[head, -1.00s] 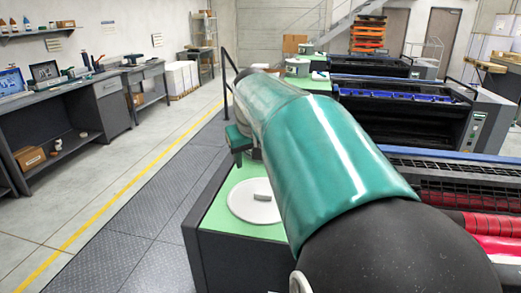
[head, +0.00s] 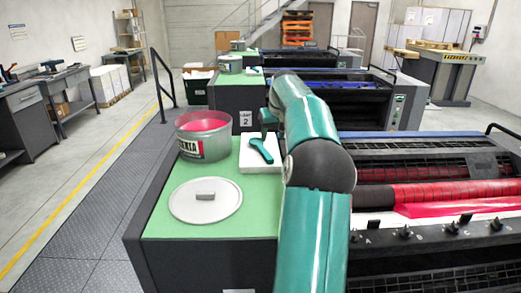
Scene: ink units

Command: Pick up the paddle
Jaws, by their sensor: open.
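A dark teal piece that looks like the paddle (head: 262,150) lies slanted on a white pad (head: 258,168) on the near green-topped cabinet (head: 160,222). My teal arm reaches forward from the bottom, and its black joint stands just right of the pad. My gripper (head: 268,117) shows only in part, as a teal end just beyond the pad, left of the arm. It is open and appears apart from the paddle; the gap between them is hard to judge. The rest of the gripper is hidden behind the arm.
An open can of red ink (head: 204,136) stands left of the pad. A round grey lid (head: 206,200) lies in front of it. A press with red rollers (head: 440,195) is close on the right. The walkway (head: 90,205) at left is clear.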

